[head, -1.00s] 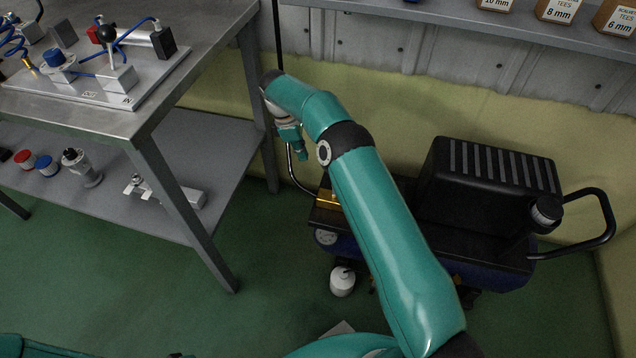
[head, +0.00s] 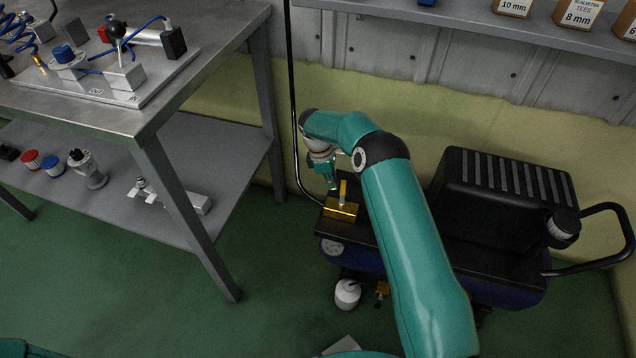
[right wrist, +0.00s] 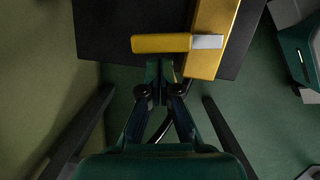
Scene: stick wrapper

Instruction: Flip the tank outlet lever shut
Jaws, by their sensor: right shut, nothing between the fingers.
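The tank outlet lever (head: 343,188) has a yellow handle and a silver base on a brass block (head: 341,211) at the left end of the dark compressor tank. In the right wrist view the lever (right wrist: 161,43) lies crosswise to the brass block (right wrist: 210,55), its handle sticking out to the left. My right gripper (head: 331,181) is shut and empty, just left of the handle in the head view. In the right wrist view its fingertips (right wrist: 160,72) are just below the handle; whether they touch it I cannot tell. My left gripper is not in view.
The black compressor housing (head: 500,200) and its handle bar (head: 610,235) stand to the right. A dark pipe rises behind the brass block. A metal workbench (head: 150,115) stands to the left. A white bottle (head: 347,294) is under the tank.

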